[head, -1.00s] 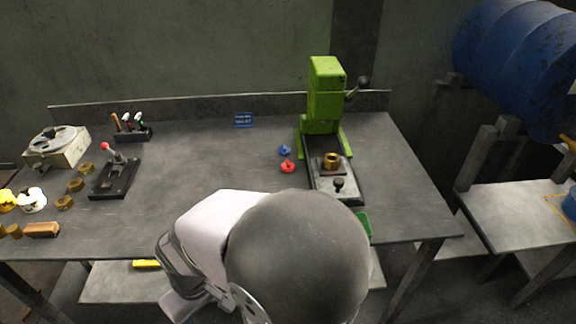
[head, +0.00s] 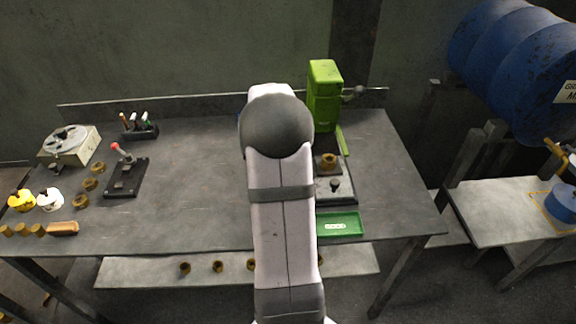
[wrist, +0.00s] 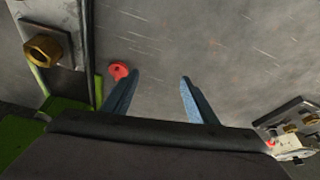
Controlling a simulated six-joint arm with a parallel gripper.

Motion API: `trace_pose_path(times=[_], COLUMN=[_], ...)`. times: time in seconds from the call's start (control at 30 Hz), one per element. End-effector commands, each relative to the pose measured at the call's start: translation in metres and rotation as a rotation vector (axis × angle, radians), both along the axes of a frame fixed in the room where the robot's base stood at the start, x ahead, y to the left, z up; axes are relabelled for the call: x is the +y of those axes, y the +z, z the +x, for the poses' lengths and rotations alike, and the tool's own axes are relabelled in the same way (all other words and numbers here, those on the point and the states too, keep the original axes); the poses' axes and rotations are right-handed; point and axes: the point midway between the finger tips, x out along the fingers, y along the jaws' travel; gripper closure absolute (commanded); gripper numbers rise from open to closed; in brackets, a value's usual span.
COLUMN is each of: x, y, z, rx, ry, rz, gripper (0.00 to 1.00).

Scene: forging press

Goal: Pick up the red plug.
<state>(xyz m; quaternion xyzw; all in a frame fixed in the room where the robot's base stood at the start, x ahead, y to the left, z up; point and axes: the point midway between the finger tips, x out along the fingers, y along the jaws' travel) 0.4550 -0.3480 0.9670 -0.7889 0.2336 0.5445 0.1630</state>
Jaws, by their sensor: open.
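The red plug (wrist: 119,70) lies on the grey workbench in the wrist view, just left of my left finger's tip and outside the gap between the fingers. My gripper (wrist: 158,77) is open with its two blue fingers apart and nothing between them. Its height above the bench is hard to tell. In the head view my arm covers both the gripper and the red plug.
The green press (head: 325,95) stands right of my arm, with a brass nut (head: 328,160) on its plate. The nut also shows in the wrist view (wrist: 43,48). A green tray (head: 340,215) sits at the front edge.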

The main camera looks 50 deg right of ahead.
Motion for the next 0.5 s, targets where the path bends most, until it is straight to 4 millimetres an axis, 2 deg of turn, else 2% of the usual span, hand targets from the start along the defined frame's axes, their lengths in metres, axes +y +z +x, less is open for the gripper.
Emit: trace_pose_path(times=[0.03,0.1,0.2,0.3,0.5], x=[-0.026,-0.051,-0.073,-0.083,-0.085], y=[0.000,0.001,0.002,0.003,0.000], z=[-0.008,-0.016,-0.024,-0.028,-0.027], rx=[-0.005,-0.012,-0.019,-0.022,-0.022], ry=[-0.038,-0.069,-0.098,-0.110,-0.111], rz=[-0.004,-0.010,-0.016,-0.018,-0.017], gripper=[0.47,0.47,0.47,0.47,0.47])
